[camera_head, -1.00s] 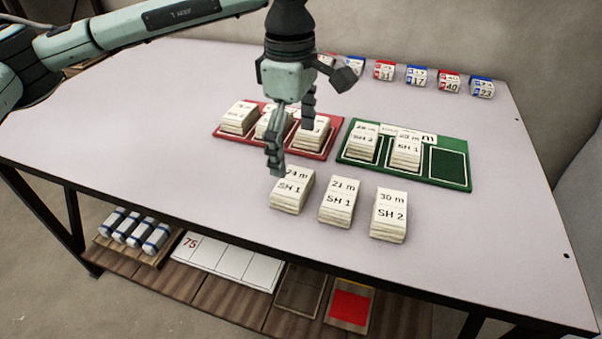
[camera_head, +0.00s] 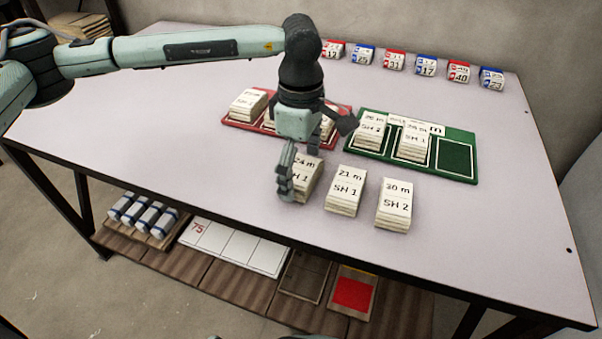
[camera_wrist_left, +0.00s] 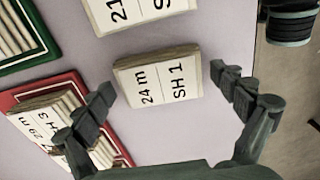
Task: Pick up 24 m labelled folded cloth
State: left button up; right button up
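The folded cloth labelled "24 m SH 1" (camera_head: 304,181) lies on the table, the leftmost of three loose cloths in front of the trays. It shows whole in the left wrist view (camera_wrist_left: 158,82), ahead of and between the fingers. My left gripper (camera_head: 300,172) is above it, fingers pointing down, and hides part of it in the head view. In the left wrist view the gripper (camera_wrist_left: 164,84) is open, with its fingers wide apart and nothing between the tips touching the cloth that I can see.
The 21 m cloth (camera_head: 345,190) and 30 m cloth (camera_head: 395,205) lie to the right. Behind are a red tray (camera_head: 238,124) and a green tray (camera_head: 457,178) holding cloths. Several small numbered blocks (camera_head: 425,65) line the back edge. The table's (camera_head: 480,235) right front is bare.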

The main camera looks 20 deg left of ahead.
pick_arm(q)
jog(key=c, duration=0.8)
jog(key=shift+r, duration=0.1)
jog(key=shift+c, duration=0.2)
